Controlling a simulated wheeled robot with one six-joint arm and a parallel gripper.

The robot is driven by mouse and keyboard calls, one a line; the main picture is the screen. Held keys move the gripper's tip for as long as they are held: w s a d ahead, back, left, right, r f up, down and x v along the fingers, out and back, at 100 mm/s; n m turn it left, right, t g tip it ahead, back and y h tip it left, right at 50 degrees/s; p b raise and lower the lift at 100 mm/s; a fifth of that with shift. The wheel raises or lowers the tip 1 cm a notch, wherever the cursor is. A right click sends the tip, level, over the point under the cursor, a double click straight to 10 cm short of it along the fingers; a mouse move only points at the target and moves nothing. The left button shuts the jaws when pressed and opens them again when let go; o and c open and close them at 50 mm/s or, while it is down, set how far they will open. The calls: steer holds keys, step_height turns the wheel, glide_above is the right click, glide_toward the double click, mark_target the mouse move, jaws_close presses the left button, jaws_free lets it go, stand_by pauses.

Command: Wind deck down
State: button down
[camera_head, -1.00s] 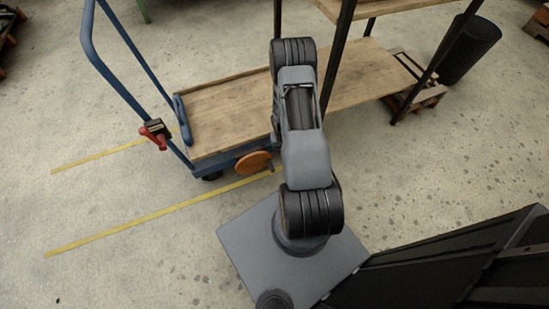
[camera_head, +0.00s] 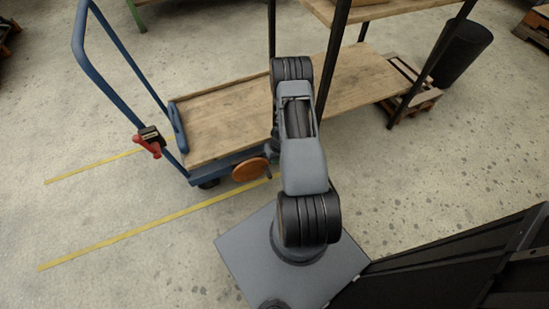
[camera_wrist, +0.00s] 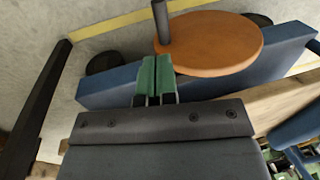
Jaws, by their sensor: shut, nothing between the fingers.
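The blue trolley's wooden deck (camera_head: 230,118) lies level in the head view, with its blue side frame (camera_wrist: 210,105) showing in the wrist view. An orange handwheel (camera_head: 250,169) sits at the trolley's near side. The wrist view shows the handwheel (camera_wrist: 222,45) close, with a dark upright crank peg (camera_wrist: 161,22) near its left rim. My gripper (camera_wrist: 155,68) has its green fingers shut and empty. In the wrist picture the fingertips sit just below the peg and the wheel's edge, with a gap to the peg. In the head view my arm hides most of the gripper.
A red-handled clamp (camera_head: 148,142) is on the trolley's push bar (camera_head: 110,90). A table with dark legs and a wooden shelf (camera_head: 345,78) stands to the right, near a pallet (camera_head: 415,100) and black bin (camera_head: 460,50).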

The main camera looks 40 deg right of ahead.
mark_target(269, 173)
steer(key=b+x, duration=0.2)
steer(key=x, duration=0.7)
steer(key=shift+f+b, duration=0.15)
steer(key=shift+b, duration=0.25)
